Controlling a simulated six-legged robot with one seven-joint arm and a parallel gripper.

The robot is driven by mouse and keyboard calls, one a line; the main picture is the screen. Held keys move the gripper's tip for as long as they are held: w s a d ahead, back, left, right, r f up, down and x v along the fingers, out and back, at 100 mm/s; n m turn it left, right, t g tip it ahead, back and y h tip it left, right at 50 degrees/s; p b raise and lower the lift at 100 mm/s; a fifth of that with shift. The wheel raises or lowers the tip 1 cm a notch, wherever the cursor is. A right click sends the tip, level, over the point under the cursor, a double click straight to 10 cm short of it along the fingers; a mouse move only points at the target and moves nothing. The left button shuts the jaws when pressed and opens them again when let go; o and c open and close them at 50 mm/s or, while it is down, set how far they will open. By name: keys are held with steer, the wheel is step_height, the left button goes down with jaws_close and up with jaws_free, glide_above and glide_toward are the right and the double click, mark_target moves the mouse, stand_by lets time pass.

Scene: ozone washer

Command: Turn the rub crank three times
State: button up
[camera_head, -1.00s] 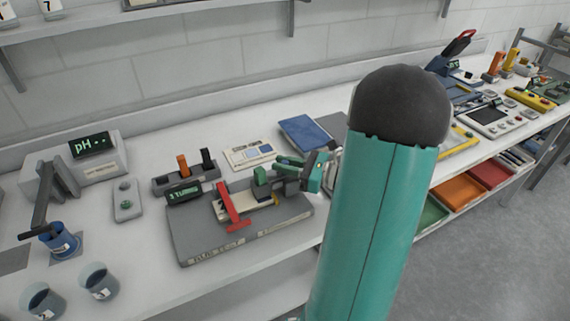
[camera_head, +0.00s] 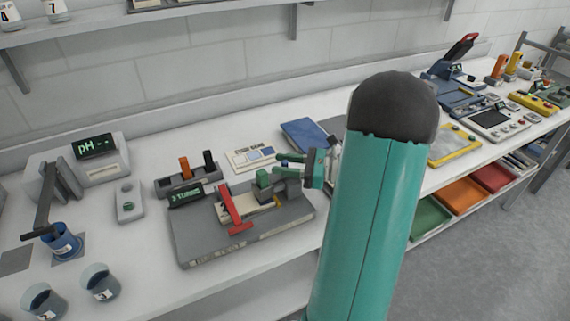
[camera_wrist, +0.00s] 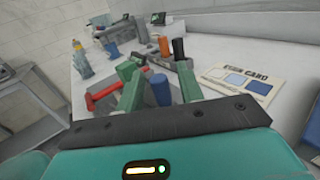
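The rub tester (camera_head: 240,235) is a grey base on the bench with a red arm (camera_head: 232,207) and a green block (camera_head: 264,179). Its small display (camera_head: 187,194) appears to read 3 turns. My gripper (camera_head: 288,160) is at the tester's right rear, its green fingers reaching over the crank side. In the wrist view my fingers (camera_wrist: 160,88) stand apart. The blue crank handle (camera_wrist: 161,91) stands upright between them, with a narrow gap seeming to show on each side. The crank's lower part is hidden.
A holder with orange and black handles (camera_head: 187,174) stands behind the tester. A pH meter (camera_head: 97,160) and beakers (camera_head: 101,282) are at left. My arm hides bench space at right.

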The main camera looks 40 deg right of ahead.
steer(key=v, duration=1.3)
steer(key=shift+s+d, duration=0.3)
steer(key=w+a+r+n+g+h, duration=0.15)
steer(key=a+n+g, duration=0.45)
steer(key=a, duration=0.6)
steer(key=w+a+r+n+g, duration=0.25)
steer(key=a+n+g, duration=0.35)
steer(key=a, duration=0.5)
steer(key=s+a+r+n+t+h, duration=0.1)
steer(key=s+a+r+n+h, duration=0.1)
steer(key=a+n+h, duration=0.2)
steer(key=s+a+r+n+t+h, duration=0.2)
steer(key=a+n+h, duration=0.3)
steer(key=a+n, duration=0.3)
steer(key=n, duration=0.4)
steer(key=shift+s+a+r+n, duration=0.15)
steer(key=shift+s+a+n, duration=0.15)
steer(key=shift+s+a, duration=0.05)
